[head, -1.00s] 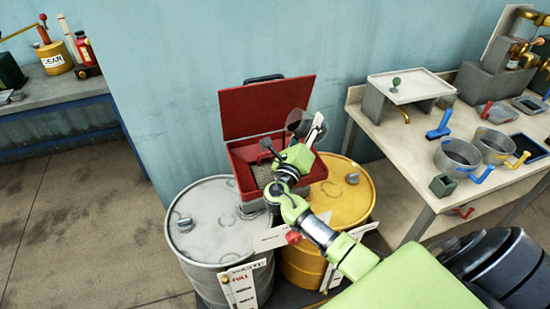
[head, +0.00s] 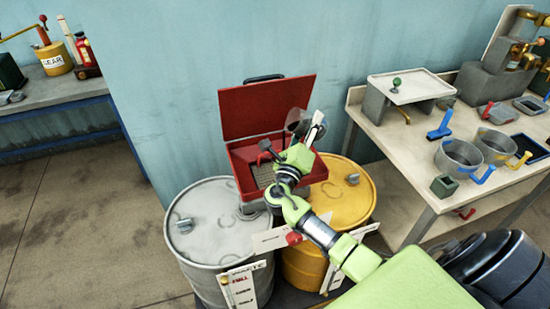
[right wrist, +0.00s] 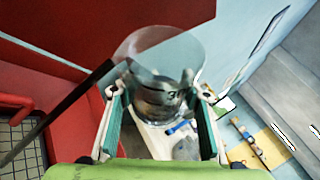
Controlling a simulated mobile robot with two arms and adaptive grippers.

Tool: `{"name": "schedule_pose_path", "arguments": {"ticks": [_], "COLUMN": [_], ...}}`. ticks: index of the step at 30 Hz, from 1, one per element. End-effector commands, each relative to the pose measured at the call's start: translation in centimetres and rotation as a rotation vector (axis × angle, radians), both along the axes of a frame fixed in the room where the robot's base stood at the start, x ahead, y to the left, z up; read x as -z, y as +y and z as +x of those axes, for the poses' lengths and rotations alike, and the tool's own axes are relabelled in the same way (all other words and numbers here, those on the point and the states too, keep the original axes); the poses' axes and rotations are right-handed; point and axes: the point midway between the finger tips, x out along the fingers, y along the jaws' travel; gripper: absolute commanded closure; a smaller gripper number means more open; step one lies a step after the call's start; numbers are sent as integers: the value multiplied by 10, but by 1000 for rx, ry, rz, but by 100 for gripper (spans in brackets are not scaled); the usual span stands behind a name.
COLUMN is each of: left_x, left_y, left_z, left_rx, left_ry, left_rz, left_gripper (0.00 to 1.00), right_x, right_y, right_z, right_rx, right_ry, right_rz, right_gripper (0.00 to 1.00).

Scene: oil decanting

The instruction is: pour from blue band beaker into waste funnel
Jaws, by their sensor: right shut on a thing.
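My right gripper (right wrist: 155,95) is shut on a clear glass beaker (right wrist: 160,52), seen close up in the right wrist view. Dark contents show low in the beaker, and a dark mark is on its side; I cannot make out a blue band. In the head view the beaker (head: 298,119) is small, tilted, and above the right side of the red waste funnel box (head: 238,165). The box's lid (head: 265,107) stands open behind, and a grid (head: 262,176) shows inside. My right arm hides part of the box. My left gripper is not in view.
The box sits above a grey drum (head: 215,235) and a yellow drum (head: 345,203). A bench (head: 405,185) at right holds pots, trays and a blue-handled tool (head: 440,125). Another bench (head: 60,95) with cans stands at left. The floor (head: 70,220) at left is clear.

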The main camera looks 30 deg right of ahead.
Motion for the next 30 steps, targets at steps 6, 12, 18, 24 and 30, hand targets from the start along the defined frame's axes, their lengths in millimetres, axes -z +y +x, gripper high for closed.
{"name": "schedule_pose_path", "arguments": {"ticks": [6,12,18,24,30], "left_x": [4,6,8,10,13], "left_y": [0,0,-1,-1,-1], "left_z": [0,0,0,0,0], "left_rx": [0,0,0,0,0], "left_ry": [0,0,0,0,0], "left_rz": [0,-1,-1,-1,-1], "left_gripper": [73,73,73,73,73], "right_x": [-2,-4,-5,-7,-8], "right_y": [0,0,1,1,1], "right_z": [0,0,0,0,1], "right_rx": [0,0,0,1,1], "right_ry": [7,13,20,26,34], "right_rz": [-26,-45,-66,-87,-110], "right_gripper": [85,85,85,85,85]}}
